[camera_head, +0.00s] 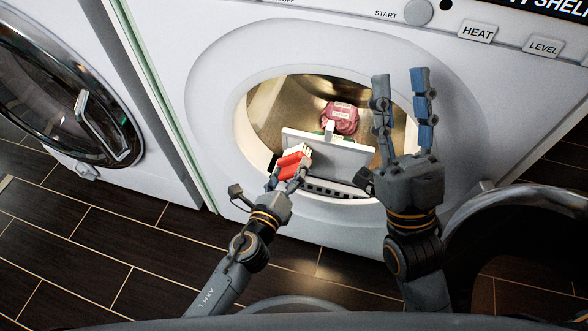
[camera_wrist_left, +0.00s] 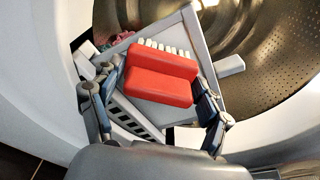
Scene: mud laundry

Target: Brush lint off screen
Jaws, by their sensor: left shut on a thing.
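The red brush (camera_head: 291,163) with pale bristles is held in my left gripper (camera_head: 288,172), in front of the dryer opening. In the left wrist view the brush (camera_wrist_left: 160,75) sits between the two fingers of the left gripper (camera_wrist_left: 158,103), its bristles toward the screen. The lint screen (camera_head: 335,155) is a pale, tilted panel at the opening, with a tab on its upper edge. It also shows behind the brush in the left wrist view (camera_wrist_left: 190,42). Bristle contact with the screen and any lint are unclear. My right gripper (camera_head: 401,84) is open and empty, right of the screen, fingers pointing up.
A pink folded item (camera_head: 341,117) lies in the metal drum behind the screen. A slotted dark vent (camera_head: 335,190) is below the screen. The dryer's round door (camera_head: 520,240) hangs open at lower right. A washer with a closed round door (camera_head: 65,90) stands left.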

